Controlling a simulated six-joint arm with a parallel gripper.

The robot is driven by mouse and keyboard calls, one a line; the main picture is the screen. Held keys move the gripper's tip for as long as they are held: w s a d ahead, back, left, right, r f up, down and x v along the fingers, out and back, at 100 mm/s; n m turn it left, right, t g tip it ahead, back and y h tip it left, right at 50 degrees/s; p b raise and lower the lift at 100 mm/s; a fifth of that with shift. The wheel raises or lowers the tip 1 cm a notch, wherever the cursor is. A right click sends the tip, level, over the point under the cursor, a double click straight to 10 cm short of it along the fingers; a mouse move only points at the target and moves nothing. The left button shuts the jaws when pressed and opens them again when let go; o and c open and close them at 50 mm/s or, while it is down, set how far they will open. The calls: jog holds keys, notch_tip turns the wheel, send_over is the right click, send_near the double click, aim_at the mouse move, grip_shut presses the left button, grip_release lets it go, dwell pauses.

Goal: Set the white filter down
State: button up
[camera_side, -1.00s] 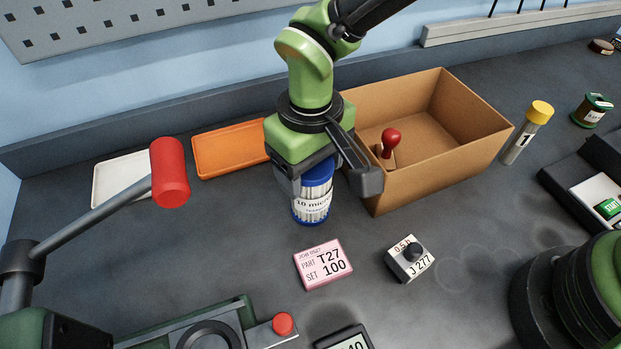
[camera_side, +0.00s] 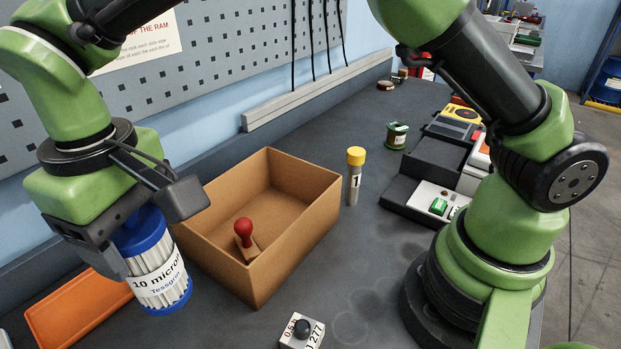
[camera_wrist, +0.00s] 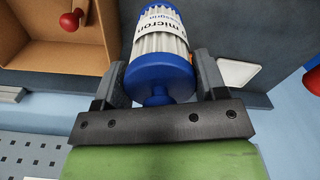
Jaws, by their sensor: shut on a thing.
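The white filter (camera_side: 163,275) is a pleated cartridge with blue end caps and a "10 micron" label. In the side view it hangs upright, slightly tilted in the picture, at the left. My gripper (camera_side: 128,245) is shut on its blue top cap. In the wrist view the filter (camera_wrist: 160,50) sits between the two fingers of my gripper (camera_wrist: 158,88), blue cap towards the camera.
An open cardboard box (camera_side: 285,258) holding a red-handled stamp (camera_side: 244,233) stands right of the filter. An orange tray (camera_side: 75,310) lies lower left. A yellow-capped tube (camera_side: 354,178) stands beyond the box.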

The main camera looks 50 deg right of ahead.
notch_tip(320, 180, up, 4)
jog(key=w+d+m, duration=0.5)
jog(key=d+m, duration=0.1)
jog(key=d, duration=0.9)
jog(key=w+d+m, duration=0.4)
jog(key=d+m, duration=0.1)
jog(key=d, duration=1)
jog(key=s+d+m, duration=0.3)
jog(key=d, duration=0.5)
jog(key=s+d+m, duration=0.2)
jog(key=d+m, duration=0.1)
jog(key=d, duration=0.5)
notch_tip(320, 180, down, 15)
jog(key=o, duration=1.1)
